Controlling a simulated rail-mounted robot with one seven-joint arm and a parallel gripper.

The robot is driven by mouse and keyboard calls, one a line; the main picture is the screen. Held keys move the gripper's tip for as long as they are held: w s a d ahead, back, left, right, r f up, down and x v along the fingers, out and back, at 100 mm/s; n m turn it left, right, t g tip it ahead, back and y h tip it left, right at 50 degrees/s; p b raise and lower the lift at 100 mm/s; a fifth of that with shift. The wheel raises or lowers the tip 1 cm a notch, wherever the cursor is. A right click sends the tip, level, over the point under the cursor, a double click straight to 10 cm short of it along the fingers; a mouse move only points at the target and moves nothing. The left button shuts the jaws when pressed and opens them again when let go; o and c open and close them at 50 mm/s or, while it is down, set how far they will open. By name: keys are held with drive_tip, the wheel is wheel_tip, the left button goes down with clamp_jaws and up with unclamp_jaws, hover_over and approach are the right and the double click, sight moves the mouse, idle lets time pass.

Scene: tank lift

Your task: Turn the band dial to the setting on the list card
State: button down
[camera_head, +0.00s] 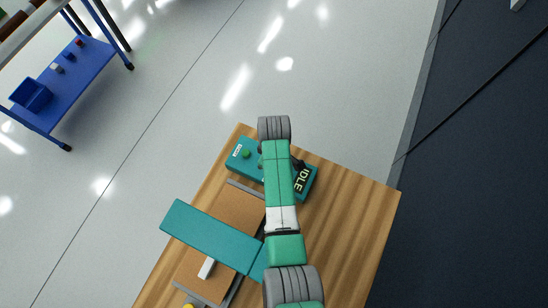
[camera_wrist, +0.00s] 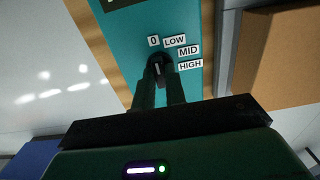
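The band dial (camera_wrist: 158,70) is a dark knob with a pale mark on a teal panel (camera_wrist: 126,32) in the wrist view. Labels 0, LOW, MID and HIGH are arranged from its top to its right. The mark points roughly up, but the exact setting is unclear. My gripper (camera_wrist: 160,80) has one finger on each side of the knob. I cannot tell whether they press on it. In the head view my arm covers the dial and part of the teal control box (camera_head: 243,166). I cannot make out a readable list card.
A sign reading IDLE (camera_head: 302,180) is on the box, with a green button (camera_head: 246,153) at its left. A machine with a teal arm (camera_head: 210,236) stands beside it on the wooden table (camera_head: 362,210). A blue cart (camera_head: 85,75) stands far left.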

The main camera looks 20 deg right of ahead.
drive_tip(key=shift+r, duration=0.1)
drive_tip(key=shift+m+p, duration=0.6)
drive_tip(key=shift+m, duration=0.6)
drive_tip(key=m+p, duration=0.1)
drive_tip(key=m, duration=0.2)
drive_tip(key=shift+m, duration=0.3)
drive_tip(key=m+p, duration=0.1)
drive_tip(key=m, duration=0.5)
drive_tip(key=m+p, duration=0.1)
drive_tip(key=m, duration=0.3)
drive_tip(key=shift+m, duration=2.6)
